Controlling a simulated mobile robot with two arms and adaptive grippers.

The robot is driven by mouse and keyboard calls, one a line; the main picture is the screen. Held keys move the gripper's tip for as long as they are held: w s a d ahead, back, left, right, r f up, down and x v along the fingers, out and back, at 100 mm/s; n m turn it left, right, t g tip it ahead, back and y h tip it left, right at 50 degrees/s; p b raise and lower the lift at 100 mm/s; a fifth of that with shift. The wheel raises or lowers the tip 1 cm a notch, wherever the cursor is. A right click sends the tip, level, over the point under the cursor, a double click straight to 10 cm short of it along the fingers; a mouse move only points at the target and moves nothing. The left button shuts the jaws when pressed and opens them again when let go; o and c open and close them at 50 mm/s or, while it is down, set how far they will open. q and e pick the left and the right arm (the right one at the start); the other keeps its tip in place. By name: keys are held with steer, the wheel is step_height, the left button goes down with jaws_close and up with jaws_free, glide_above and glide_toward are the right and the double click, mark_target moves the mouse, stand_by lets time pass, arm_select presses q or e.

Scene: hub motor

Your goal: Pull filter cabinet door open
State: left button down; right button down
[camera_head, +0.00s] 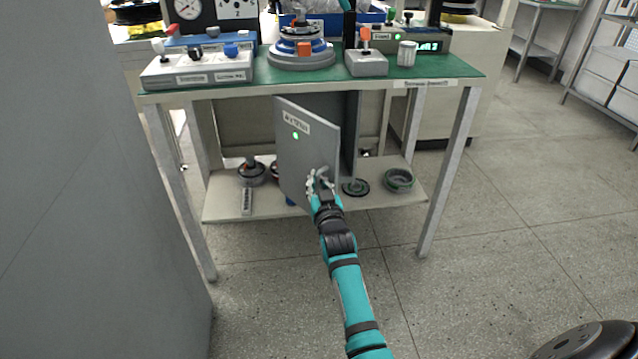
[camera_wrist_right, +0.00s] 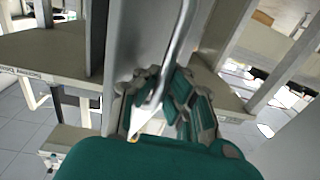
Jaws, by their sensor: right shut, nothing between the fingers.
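The filter cabinet stands under the green-topped workbench, and its grey door (camera_head: 300,160) carries a label and a small green light. The door stands ajar, swung out toward me, with a dark opening (camera_head: 347,140) along its right side. My right gripper (camera_head: 320,182) is at the lower right of the door's face, shut with nothing held. In the right wrist view, a bent metal handle bar (camera_wrist_right: 184,30) runs down to my right gripper's fingers (camera_wrist_right: 165,100); I cannot tell if they touch it. My left gripper is not in view.
The workbench (camera_head: 300,75) has metal legs on both sides and a lower shelf (camera_head: 228,211) with round parts, including a green-rimmed ring (camera_head: 398,180). A large grey panel (camera_head: 80,200) stands close on the left. The floor (camera_head: 500,270) to the right is mostly clear.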

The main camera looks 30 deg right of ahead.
steer(key=shift+s+d+f, duration=0.15)
steer(key=shift+d+f, duration=0.1)
steer(key=shift+f, duration=0.15)
steer(key=c, duration=1.6)
jaws_free()
steer(key=shift+s+d+r, duration=0.1)
steer(key=shift+s+r, duration=0.15)
steer(key=shift+r, duration=0.05)
steer(key=shift+o, duration=1.1)
steer(key=shift+w, duration=0.1)
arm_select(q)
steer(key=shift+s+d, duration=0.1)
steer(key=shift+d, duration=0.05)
